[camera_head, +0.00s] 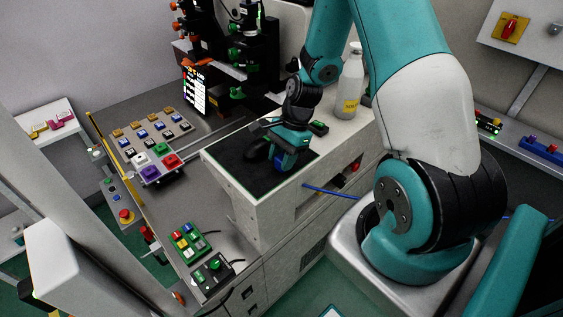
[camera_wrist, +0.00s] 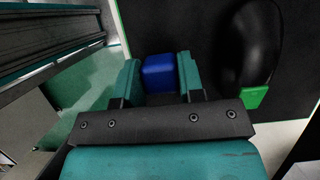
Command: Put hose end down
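My gripper (camera_head: 284,160) is low over the black mat (camera_head: 236,168) on top of the white cabinet. A blue block-like piece, which looks like the hose end (camera_head: 285,161), is at its fingers. In the wrist view, the blue hose end (camera_wrist: 160,74) fills the gap between the two teal fingers of my gripper (camera_wrist: 160,72), with no clear space on either side. A thin blue hose (camera_head: 328,191) runs out from the cabinet's right side toward my arm's base. Whether the hose end touches the mat cannot be told.
A black mouse-like object (camera_head: 258,150) lies on the mat just left of my gripper; it also shows in the wrist view (camera_wrist: 250,42). A white bottle (camera_head: 350,88) stands behind. Button panels (camera_head: 155,143) are at the left. The mat's front left is clear.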

